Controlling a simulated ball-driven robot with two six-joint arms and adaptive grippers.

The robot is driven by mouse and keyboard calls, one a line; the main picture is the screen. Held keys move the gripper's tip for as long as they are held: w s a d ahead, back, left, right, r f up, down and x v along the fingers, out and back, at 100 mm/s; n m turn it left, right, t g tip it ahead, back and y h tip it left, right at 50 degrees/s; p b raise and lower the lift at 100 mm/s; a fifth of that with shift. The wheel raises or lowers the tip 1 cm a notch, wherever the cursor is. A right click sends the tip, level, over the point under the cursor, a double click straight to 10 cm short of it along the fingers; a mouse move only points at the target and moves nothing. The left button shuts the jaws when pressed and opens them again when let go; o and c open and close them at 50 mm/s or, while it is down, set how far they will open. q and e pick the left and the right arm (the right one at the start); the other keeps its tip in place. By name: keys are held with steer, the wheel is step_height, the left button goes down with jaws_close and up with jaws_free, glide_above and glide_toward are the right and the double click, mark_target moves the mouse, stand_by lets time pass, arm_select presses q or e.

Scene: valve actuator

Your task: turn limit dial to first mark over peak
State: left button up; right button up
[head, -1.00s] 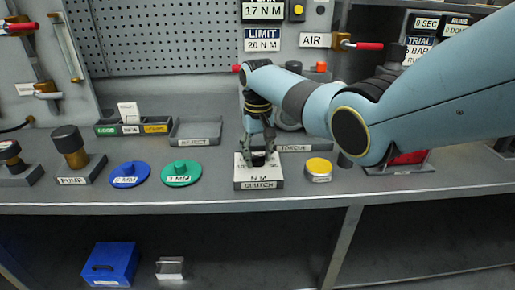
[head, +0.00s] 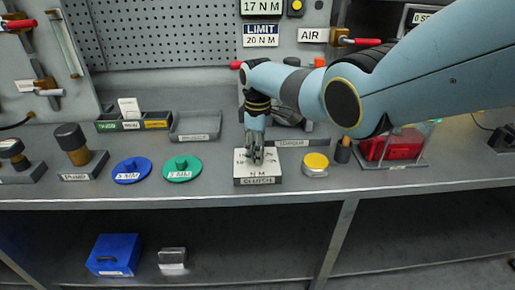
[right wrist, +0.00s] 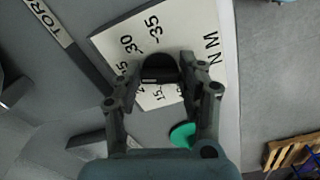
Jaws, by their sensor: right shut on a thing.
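The limit dial is a dark round knob (right wrist: 160,67) on a white scale plate (right wrist: 205,25) in the right wrist view. The numbers 30 and 35 and the letters N M are legible; others are partly hidden by the fingers. In the head view the plate tops the box labelled CLUTCH (head: 258,181). My right gripper (head: 256,158) reaches down onto it, with its fingers (right wrist: 160,88) shut on the knob's sides. I cannot make out the dial's pointer. The LIMIT display (head: 261,35) reads 20 N M. The display above it (head: 262,8) reads 17 N M, its title cut off.
A green disc (head: 182,169) and a blue disc (head: 132,171) lie left of the box. A yellow-topped round piece (head: 315,164) stands close on its right. A grey tray (head: 195,125) lies behind. The bench's front edge (head: 200,203) is close.

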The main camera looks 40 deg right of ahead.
steer(key=n, duration=0.4)
steer(key=shift+w+d, duration=0.1)
steer(key=shift+w, duration=0.05)
steer(key=shift+n, duration=2.1)
steer(key=o, duration=1.2)
steer(key=shift+c, duration=0.2)
step_height(320, 180, up, 12)
